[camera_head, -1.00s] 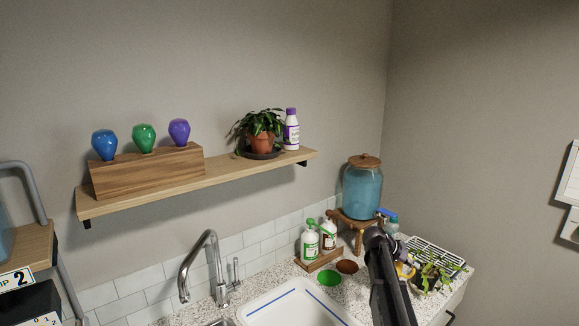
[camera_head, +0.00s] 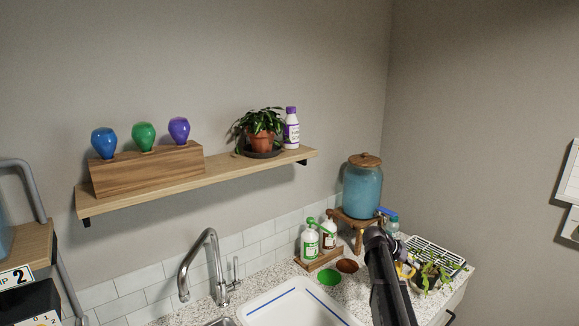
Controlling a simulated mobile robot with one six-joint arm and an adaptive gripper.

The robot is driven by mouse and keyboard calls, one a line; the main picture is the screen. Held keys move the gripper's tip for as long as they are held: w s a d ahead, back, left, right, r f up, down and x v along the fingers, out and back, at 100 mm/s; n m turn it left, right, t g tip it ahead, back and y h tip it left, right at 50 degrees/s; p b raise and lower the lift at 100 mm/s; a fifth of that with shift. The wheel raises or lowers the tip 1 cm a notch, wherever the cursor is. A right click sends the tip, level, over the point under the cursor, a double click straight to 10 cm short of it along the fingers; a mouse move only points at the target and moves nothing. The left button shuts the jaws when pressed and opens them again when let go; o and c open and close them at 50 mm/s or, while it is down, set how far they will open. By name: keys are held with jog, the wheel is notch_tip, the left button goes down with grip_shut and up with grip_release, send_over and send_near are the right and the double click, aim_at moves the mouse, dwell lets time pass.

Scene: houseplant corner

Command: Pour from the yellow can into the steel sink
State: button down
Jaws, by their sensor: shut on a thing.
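A small yellow patch, which looks like part of the yellow can (camera_head: 405,272), shows just right of my dark arm, low on the right. Most of the can is hidden behind the arm and too small to make out. My gripper (camera_head: 402,259) is at the far end of the arm, largely hidden, and appears shut on the can over the counter. The steel sink (camera_head: 219,322) shows only as a sliver of rim at the bottom edge, below the curved tap (camera_head: 205,262). Its bowl is out of view.
A white basin or tray with blue lines (camera_head: 295,307) lies between sink and arm. Two pump bottles (camera_head: 310,243), a green disc (camera_head: 328,278), a brown disc (camera_head: 347,266), a blue dispenser (camera_head: 362,190) and a wire rack (camera_head: 440,256) with leafy cuttings crowd the counter.

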jog(key=shift+r+p, duration=6.35)
jog(key=shift+r, duration=0.35)
notch_tip(320, 180, down, 14)
jog(key=b, duration=1.4)
jog(key=shift+f, duration=0.25)
jog(key=shift+r, duration=0.1)
